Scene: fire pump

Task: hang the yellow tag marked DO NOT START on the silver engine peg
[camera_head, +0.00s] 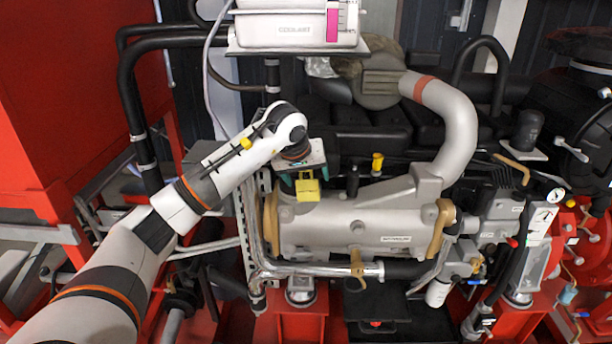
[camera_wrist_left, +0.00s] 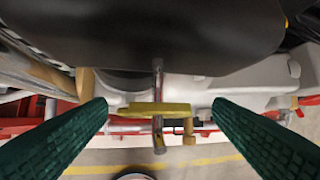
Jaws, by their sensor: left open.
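The yellow tag (camera_head: 307,190) hangs face toward the head camera in front of the silver engine; its lettering is too small to read. In the left wrist view the tag (camera_wrist_left: 138,108) is seen nearly edge-on. The silver peg (camera_wrist_left: 158,80) shows there as a thin rod on both sides of the tag, which appears to sit on it. My left gripper (camera_head: 306,178) is open, its green fingers apart on either side of the tag, with clear gaps to it. In the head view the peg is hidden. My right gripper is not in view.
The silver engine housing (camera_head: 350,228) lies directly behind and below the gripper. A white coolant tank (camera_head: 280,28) is above, and a thick silver pipe (camera_head: 458,125) curves at the right. A red cabinet (camera_head: 65,90) stands at the left.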

